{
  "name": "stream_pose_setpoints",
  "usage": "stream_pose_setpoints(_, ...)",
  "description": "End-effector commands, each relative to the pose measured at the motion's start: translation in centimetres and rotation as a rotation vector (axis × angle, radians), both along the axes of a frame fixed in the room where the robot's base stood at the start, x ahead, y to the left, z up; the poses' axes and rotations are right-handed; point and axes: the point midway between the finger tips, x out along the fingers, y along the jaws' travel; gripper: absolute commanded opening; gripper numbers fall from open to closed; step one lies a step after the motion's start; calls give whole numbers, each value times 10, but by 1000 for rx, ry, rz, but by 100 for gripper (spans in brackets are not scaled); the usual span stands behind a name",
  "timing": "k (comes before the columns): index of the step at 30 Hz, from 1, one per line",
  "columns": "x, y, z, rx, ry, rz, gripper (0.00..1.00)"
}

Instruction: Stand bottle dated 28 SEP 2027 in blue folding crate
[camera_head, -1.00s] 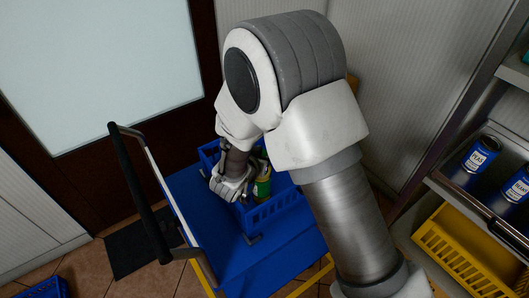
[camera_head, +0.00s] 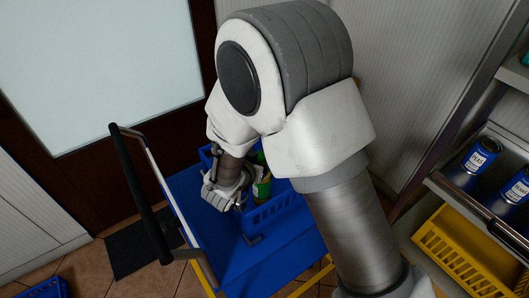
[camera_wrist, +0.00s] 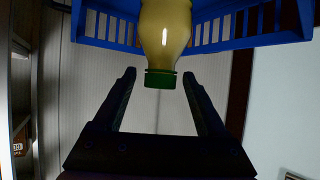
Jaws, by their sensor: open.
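The blue folding crate (camera_head: 272,212) sits on a blue cart deck. In the wrist view its slatted wall (camera_wrist: 250,25) shows along the top, appearing upside down. A bottle (camera_wrist: 165,25) with pale yellow contents and a green cap stands within the crate. It also shows in the head view (camera_head: 262,188), partly hidden by my gripper; no date is readable. My gripper (camera_wrist: 159,76) is open, its fingertips either side of the cap with gaps visible on both sides. In the head view my gripper (camera_head: 228,190) is at the crate's left side.
The cart's blue deck (camera_head: 265,262) has bare room in front of the crate, and its black handle (camera_head: 140,195) rises at left. Blue cans (camera_head: 478,158) stand on a shelf at right, above a yellow crate (camera_head: 462,252).

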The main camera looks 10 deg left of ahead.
Motion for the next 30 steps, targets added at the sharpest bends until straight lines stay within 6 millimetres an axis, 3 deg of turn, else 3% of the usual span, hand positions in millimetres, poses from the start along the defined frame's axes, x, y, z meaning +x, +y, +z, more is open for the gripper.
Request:
stream_pose_setpoints(6, -43, 7, 26, 2, 0, 5, 75)
stream_pose_setpoints(15, -73, 10, 41, 0, 0, 2, 75)
stream_pose_setpoints(25, -71, 11, 46, 21, 5, 8, 75)
stream_pose_setpoints(30, -47, 14, 75, 150, 43, 65, 75)
